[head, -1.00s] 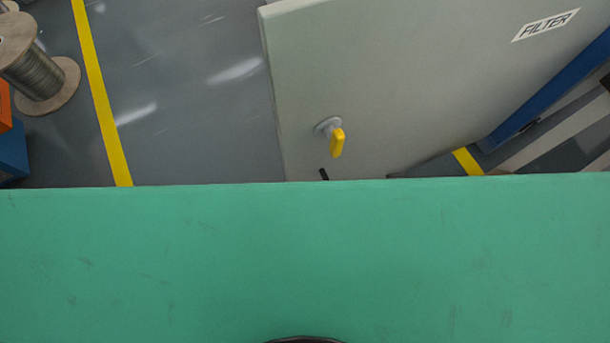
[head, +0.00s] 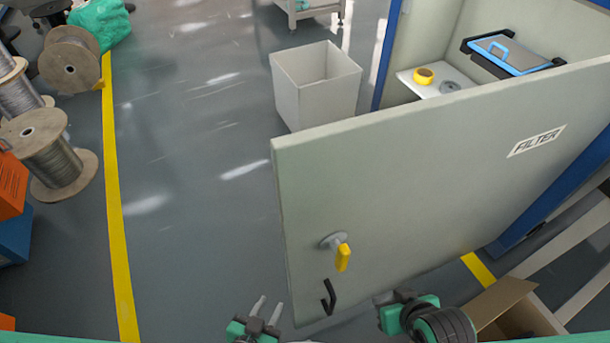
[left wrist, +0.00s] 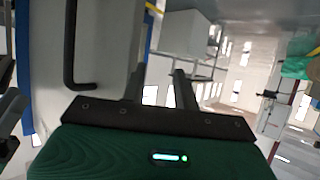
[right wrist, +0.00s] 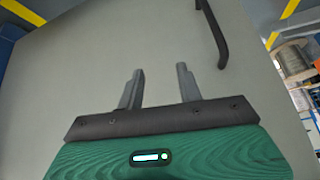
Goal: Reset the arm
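My left gripper (head: 269,305) is at the bottom of the head view, left of the door's free edge. In the left wrist view (left wrist: 159,70) its two fingers stand apart with nothing between them. My right gripper (head: 390,299) is in front of the lower door, right of the black handle (head: 329,297); its fingers are hard to make out there. In the right wrist view (right wrist: 160,70) its fingers are apart and empty before the grey door face. The handle also shows in the right wrist view (right wrist: 214,35), apart from the fingers.
The grey cabinet door (head: 420,190) marked FILTER stands open, with a yellow knob (head: 343,257). Inside, a shelf holds a yellow tape roll (head: 423,76). A white bin (head: 316,85) stands behind. Spools (head: 55,160) line the left; a cardboard box (head: 515,310) is lower right.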

